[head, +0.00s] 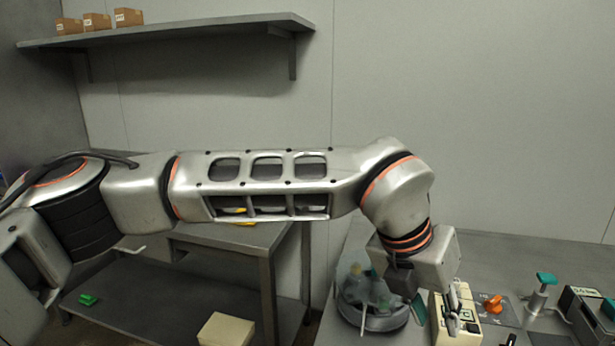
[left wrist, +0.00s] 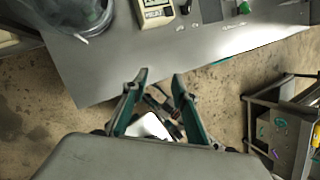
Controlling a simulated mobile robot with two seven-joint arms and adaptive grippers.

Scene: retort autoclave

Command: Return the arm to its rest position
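My left arm stretches across the head view from the left edge to the bench at the right. My left gripper (head: 437,312) points down at the bench's near side, beside a cream control box (head: 463,322). In the left wrist view, its two teal-lined fingers (left wrist: 160,76) stand apart with nothing between them. Beyond the fingertips are the bench's edge (left wrist: 105,88) and the floor. My right gripper is not seen.
A round vessel with bottles (head: 372,311) stands left of the gripper. An orange knob (head: 493,303) and a teal-topped plunger (head: 543,290) are to the right. A lower table (head: 225,238) is beneath my arm; a wall shelf (head: 190,32) holds boxes. A cart (left wrist: 275,125) stands on the floor.

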